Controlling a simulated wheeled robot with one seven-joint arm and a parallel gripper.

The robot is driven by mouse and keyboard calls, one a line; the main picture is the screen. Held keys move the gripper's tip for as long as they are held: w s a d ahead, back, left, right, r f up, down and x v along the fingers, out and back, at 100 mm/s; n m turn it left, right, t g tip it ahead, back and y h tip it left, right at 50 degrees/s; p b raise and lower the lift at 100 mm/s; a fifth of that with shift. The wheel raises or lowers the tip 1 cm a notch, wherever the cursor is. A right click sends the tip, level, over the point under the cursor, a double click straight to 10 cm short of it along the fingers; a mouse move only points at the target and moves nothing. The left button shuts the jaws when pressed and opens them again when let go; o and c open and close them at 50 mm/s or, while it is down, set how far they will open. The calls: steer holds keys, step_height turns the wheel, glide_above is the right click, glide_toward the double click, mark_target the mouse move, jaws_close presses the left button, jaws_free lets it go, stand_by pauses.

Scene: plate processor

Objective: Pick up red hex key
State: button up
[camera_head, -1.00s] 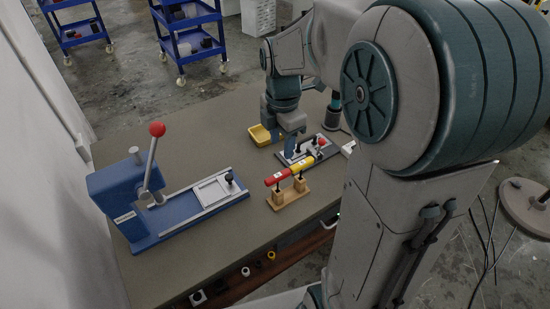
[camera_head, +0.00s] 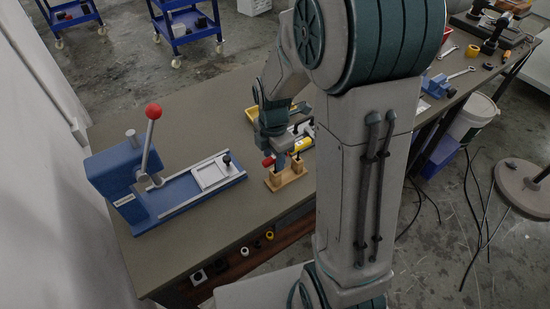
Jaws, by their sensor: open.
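The red hex key (camera_head: 268,161) rests at the left end of a small wooden stand (camera_head: 287,179) on the bench. Only a small part of its red handle shows, because my gripper covers the rest. A yellow-handled hex key (camera_head: 301,145) is at the right side of the same stand. My gripper (camera_head: 272,153) points down right at the red handle. It is open. Its fingertips are small and partly hidden, so I cannot tell whether they are around the handle or just above it.
A blue plate press (camera_head: 165,190) with a red-knobbed lever (camera_head: 153,111) stands left of the stand. A yellow tray (camera_head: 252,114) and a grey fixture lie behind my gripper. A blue vise (camera_head: 438,86) and wrenches are at the right. The bench's middle-left back is clear.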

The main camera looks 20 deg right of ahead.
steer(key=shift+f, duration=0.6)
jaws_close()
steer(key=shift+r, duration=0.1)
